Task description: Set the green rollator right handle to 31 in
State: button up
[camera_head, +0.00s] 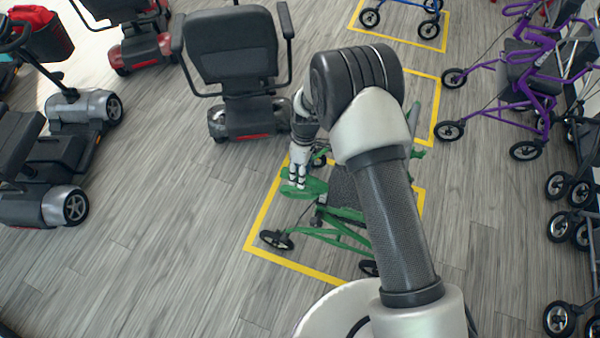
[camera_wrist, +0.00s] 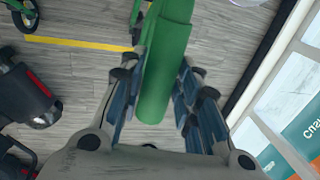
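The green rollator (camera_head: 345,238) stands inside a yellow floor outline, partly hidden behind my arm. A long green handle (camera_head: 308,187) sticks out at its left side, at my gripper (camera_head: 297,180). In the wrist view, this handle (camera_wrist: 165,60) runs down between the fingers of my gripper (camera_wrist: 162,85). The blue finger pads lie close along both sides of it and appear to be closed on it. More green frame (camera_head: 416,153) shows right of my arm. Much of the rollator's middle is hidden. No height marking can be read.
A black-seated scooter (camera_head: 235,70) stands just behind and left of the rollator. A purple rollator (camera_head: 530,75) and more wheels line the right side. Yellow tape (camera_head: 255,225) marks the bay. Grey floor (camera_head: 170,270) is clear at the front left.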

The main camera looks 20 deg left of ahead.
grip_shut()
notch_tip(320, 180, down, 6)
jog(key=b, duration=0.4)
jog(key=shift+r, duration=0.2)
jog(key=shift+s+d, duration=0.1)
jog(key=shift+s, duration=0.05)
